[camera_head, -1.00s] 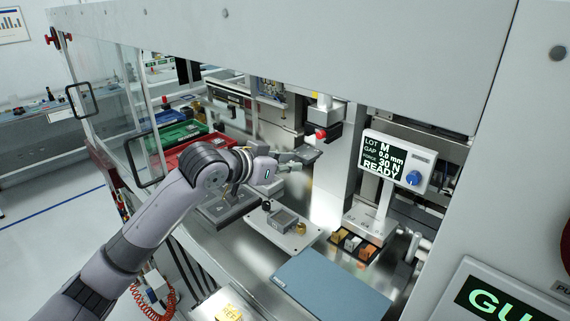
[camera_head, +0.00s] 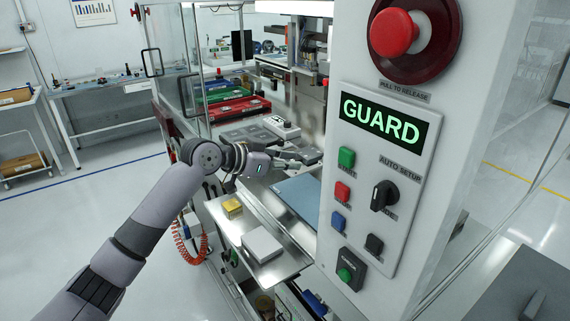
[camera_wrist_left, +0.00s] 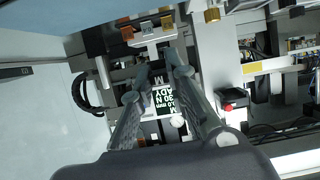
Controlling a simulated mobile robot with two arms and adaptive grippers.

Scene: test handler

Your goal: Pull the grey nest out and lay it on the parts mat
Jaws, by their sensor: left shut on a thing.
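My left gripper (camera_head: 293,161) is shut on a small dark grey plate-like piece, which I take for the grey nest (camera_head: 311,155). It holds the piece above the worktop, close to the far left part of the blue parts mat (camera_head: 291,190). The right part of the mat is hidden behind the control panel. In the left wrist view the two fingers (camera_wrist_left: 160,72) come close together; the held piece is hard to make out there. The mat (camera_wrist_left: 45,17) fills the upper left of that view. My right gripper is not in view.
The large control panel (camera_head: 385,150) with GUARD sign and red stop button stands close on the right. A white plate (camera_head: 292,133) with a dark knob, and red (camera_head: 240,112) and green trays, lie behind.

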